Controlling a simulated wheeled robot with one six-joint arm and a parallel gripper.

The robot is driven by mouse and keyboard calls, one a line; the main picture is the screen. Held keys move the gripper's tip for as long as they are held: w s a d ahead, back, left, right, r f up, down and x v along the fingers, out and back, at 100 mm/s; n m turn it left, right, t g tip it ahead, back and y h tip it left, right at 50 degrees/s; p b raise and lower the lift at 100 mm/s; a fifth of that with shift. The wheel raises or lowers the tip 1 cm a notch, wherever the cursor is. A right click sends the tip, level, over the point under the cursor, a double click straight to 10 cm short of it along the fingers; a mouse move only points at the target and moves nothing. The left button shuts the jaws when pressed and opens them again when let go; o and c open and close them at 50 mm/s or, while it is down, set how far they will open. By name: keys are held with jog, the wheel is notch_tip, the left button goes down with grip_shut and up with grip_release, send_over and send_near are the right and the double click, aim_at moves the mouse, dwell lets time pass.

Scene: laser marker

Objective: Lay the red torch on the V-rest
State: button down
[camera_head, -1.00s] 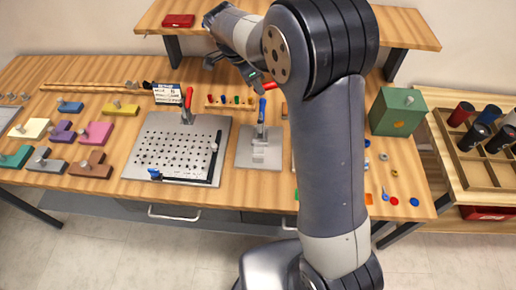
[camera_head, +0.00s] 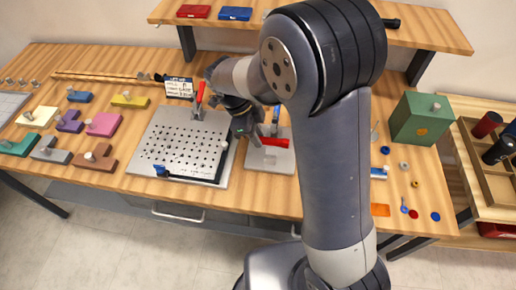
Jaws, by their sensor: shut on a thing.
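The red torch (camera_head: 274,142) is a short red bar. It lies roughly level over the grey plate of the V-rest (camera_head: 283,163), in the middle of the bench. My gripper (camera_head: 258,136) is low over the left part of this plate, at the torch's left end, and shut on it. The wrist and fingers hide that end. The V-rest's block is mostly hidden under the torch and gripper. I cannot tell whether the torch touches it or hangs just above.
A perforated plate (camera_head: 182,142) with a red-handled clamp stands close on the left. Coloured blocks lie further left. A green box (camera_head: 420,119) is at the right, beside a wooden crate (camera_head: 470,165) of cylinders. My arm hides the bench right of the V-rest.

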jog(key=shift+f+b, duration=1.25)
jog(key=shift+f, duration=1.15)
jog(key=shift+f, duration=0.25)
jog(key=c, duration=1.3)
grip_release()
jog(key=shift+r, duration=0.1)
jog(key=p+v, duration=0.7)
jog(key=v, duration=0.5)
jog(key=shift+r, duration=0.25)
jog(key=shift+f, duration=0.1)
jog(key=b+x, duration=0.7)
jog(key=x, duration=0.5)
jog(key=shift+f, duration=0.3)
jog(key=shift+r, duration=0.35)
